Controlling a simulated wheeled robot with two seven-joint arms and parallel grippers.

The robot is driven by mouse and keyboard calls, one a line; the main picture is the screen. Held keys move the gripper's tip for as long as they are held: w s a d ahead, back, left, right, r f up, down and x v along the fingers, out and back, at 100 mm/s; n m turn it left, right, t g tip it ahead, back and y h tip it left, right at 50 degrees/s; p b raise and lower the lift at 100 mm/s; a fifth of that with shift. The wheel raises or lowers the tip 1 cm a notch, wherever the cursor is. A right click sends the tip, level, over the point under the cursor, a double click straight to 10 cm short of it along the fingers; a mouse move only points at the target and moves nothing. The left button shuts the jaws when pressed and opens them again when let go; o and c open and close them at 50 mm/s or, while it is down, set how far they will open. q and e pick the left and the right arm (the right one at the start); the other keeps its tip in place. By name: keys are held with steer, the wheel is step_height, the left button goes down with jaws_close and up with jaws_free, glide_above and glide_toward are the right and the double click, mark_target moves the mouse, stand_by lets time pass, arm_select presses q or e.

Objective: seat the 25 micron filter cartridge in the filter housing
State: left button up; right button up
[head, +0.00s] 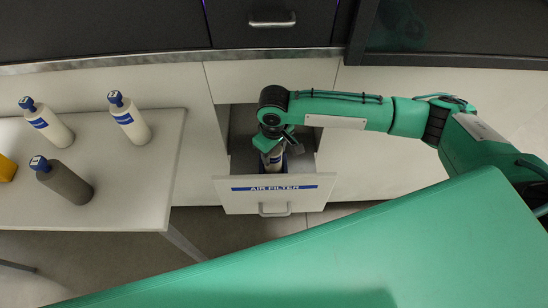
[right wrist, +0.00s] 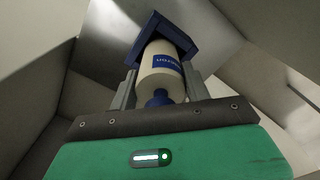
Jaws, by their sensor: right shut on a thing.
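A white filter cartridge with a blue label (head: 274,160) is in the open drawer, under my right gripper (head: 277,151). In the right wrist view the cartridge (right wrist: 161,68) stands between the grey fingers, with its blue neck toward the palm. My right gripper (right wrist: 153,88) is shut on it. The far end of the cartridge is inside the square dark blue filter housing (right wrist: 146,34). Its bottom is hidden, so I cannot tell how deep it sits. The number on its label is not readable. My left gripper is not in view.
The drawer front (head: 240,200) is marked AIR FILTER and is pulled out. On the white table (head: 130,190) stand two white blue-capped bottles (head: 129,120) (head: 48,125) and a dark grey one (head: 66,182). A yellow object (head: 6,168) is at the left edge.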

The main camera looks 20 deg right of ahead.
steer(key=shift+f, duration=1.6)
steer(key=shift+f, duration=0.15)
steer(key=o, duration=1.1)
steer(key=shift+c, duration=0.2)
step_height(320, 180, up, 12)
steer(key=shift+r, duration=0.15)
